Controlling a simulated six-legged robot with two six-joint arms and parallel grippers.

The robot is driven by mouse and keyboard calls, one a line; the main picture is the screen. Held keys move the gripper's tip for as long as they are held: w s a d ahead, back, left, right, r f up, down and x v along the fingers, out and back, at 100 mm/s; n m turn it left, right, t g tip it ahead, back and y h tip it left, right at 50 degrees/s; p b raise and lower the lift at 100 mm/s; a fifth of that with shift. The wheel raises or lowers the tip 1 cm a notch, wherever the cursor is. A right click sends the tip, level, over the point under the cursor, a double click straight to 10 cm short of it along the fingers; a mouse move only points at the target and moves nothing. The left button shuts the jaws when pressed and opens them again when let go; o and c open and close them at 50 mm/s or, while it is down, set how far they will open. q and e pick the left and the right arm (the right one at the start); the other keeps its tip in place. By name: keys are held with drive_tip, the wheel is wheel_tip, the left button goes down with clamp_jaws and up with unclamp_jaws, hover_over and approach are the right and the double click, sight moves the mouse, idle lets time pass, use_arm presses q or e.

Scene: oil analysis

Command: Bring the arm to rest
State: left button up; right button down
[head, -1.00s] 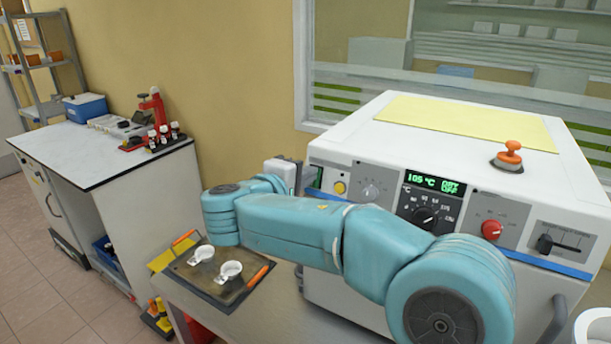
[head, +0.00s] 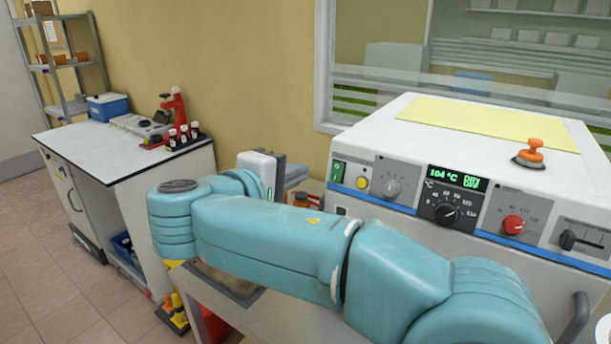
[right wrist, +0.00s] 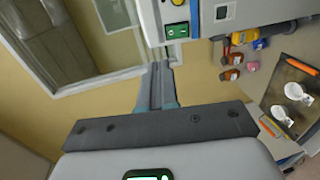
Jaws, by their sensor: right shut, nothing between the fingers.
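My right arm stretches across the front of the head view. My right gripper (head: 296,175) shows just beyond the arm, to the left of the white oven (head: 374,217). Its body is white with a small green display. In the right wrist view the two grey fingers (right wrist: 157,88) are together with nothing between them. They point past the oven's corner toward the wall and window. My left gripper is not in view.
The dark tray (right wrist: 281,77) with two white cups (right wrist: 295,91) shows in the wrist view; my arm hides most of it in the head view. Several small bottles (right wrist: 230,75) stand nearby. A side bench (head: 85,142) with a red stand (head: 176,105) is at left.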

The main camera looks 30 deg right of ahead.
drive_tip(key=s+a+f+n+g+y, duration=0.1)
drive_tip(key=a+f+n+g+y, duration=0.15)
drive_tip(key=f, duration=0.95)
drive_tip(key=a+f+n+g+y, duration=0.1)
drive_tip(key=f+y, duration=0.3)
drive_tip(key=f, duration=0.8)
drive_tip(key=s+a+f+n+g+y, duration=0.1)
drive_tip(key=a+f+n+y, duration=0.15)
drive_tip(key=f, duration=0.95)
drive_tip(key=s+a+f+m+g+y, duration=0.3)
drive_tip(key=s+f+m+y, duration=0.5)
drive_tip(key=s+f+m, duration=0.6)
drive_tip(key=s+f, duration=0.8)
drive_tip(key=shift+y, duration=0.3)
